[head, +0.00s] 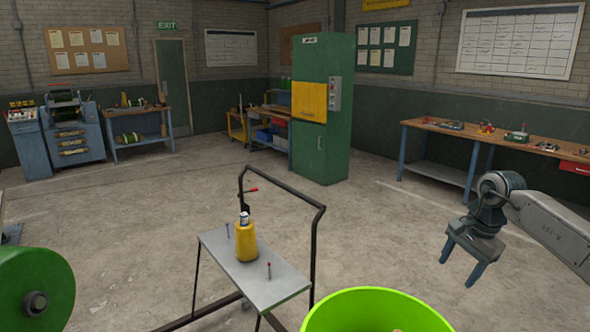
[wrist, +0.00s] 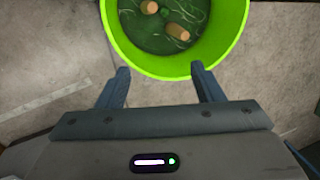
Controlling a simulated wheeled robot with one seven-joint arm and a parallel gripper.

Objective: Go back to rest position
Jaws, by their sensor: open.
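My gripper (head: 460,266) is at the right of the head view, raised above the floor with its fingers pointing down. Its two fingers stand apart with nothing between them. The wrist view also shows the open gripper (wrist: 160,78) with bare floor and a green bucket's rim beyond its fingertips. The bright green bucket (wrist: 112,38) holds some brown cork-like pieces (wrist: 180,32) on a dark green bottom. The bucket also shows at the bottom of the head view (head: 345,308), to the left of my gripper.
A grey cart (head: 215,246) carrying a yellow bottle-like object (head: 246,241) stands left of the bucket. A green roller (head: 50,290) is at the lower left. A workbench (head: 480,135) lines the right wall, and a green cabinet (head: 325,150) stands behind.

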